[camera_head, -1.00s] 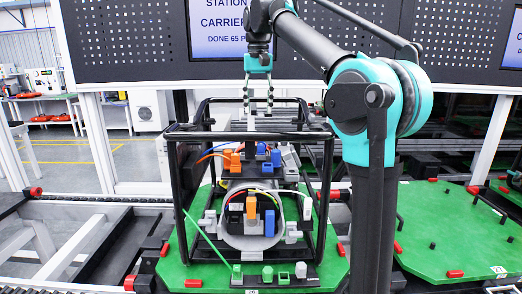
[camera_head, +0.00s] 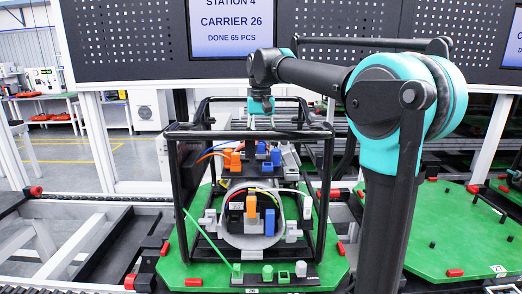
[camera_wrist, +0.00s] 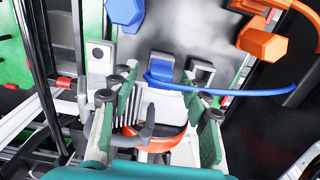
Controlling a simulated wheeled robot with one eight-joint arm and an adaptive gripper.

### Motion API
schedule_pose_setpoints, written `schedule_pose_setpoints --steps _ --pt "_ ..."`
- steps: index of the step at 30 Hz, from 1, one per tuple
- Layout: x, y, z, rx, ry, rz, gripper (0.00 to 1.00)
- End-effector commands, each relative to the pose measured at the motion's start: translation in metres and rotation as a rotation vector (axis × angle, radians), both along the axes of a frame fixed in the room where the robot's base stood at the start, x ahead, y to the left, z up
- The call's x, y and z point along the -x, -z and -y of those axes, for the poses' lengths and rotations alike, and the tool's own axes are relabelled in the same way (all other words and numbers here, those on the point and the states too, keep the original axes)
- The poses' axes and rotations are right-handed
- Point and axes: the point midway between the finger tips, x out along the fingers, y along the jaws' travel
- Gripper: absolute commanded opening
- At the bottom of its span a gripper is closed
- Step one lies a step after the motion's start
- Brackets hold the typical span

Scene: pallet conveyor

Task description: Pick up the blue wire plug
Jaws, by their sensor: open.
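Blue plugs (camera_head: 275,157) sit on the upper rear of the fixture inside the black cage, beside orange ones. Another blue plug (camera_head: 269,222) stands lower, at the front of the round grey housing. In the wrist view a blue plug (camera_wrist: 125,12) shows at the top edge, left of an orange plug (camera_wrist: 262,42). A blue wire (camera_wrist: 235,92) runs across, its left part between my fingertips in the picture. My gripper (camera_wrist: 160,98) is open, pointing down over the rear of the cage; its fingers are largely hidden in the head view.
The black tube cage (camera_head: 178,190) surrounds the fixture, its top bars close to my gripper. It stands on a green pallet (camera_head: 178,262) with red corner blocks. Another green pallet (camera_head: 465,230) lies right.

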Motion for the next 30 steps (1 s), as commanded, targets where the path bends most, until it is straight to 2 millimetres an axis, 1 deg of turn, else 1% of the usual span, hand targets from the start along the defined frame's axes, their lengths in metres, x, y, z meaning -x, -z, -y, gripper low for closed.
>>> schedule_pose_setpoints --steps 3,8,9,18,20,26,30 --pt "0.0002 0.0052 0.0 0.0 0.0 0.0 0.47" --pt "0.0001 0.0051 -0.0001 0.0 0.0 0.0 0.47" --pt "0.0001 0.0051 -0.0001 0.0 0.0 0.0 0.45" --pt "0.0001 0.0049 -0.0001 0.0 0.0 0.0 0.08" --pt "0.0001 0.0048 -0.0001 0.0 0.0 0.0 0.02" --pt "0.0001 0.0046 -0.0001 0.0 0.0 0.0 0.02" --pt "0.0 0.0011 -0.0002 0.0 0.0 0.0 0.02"
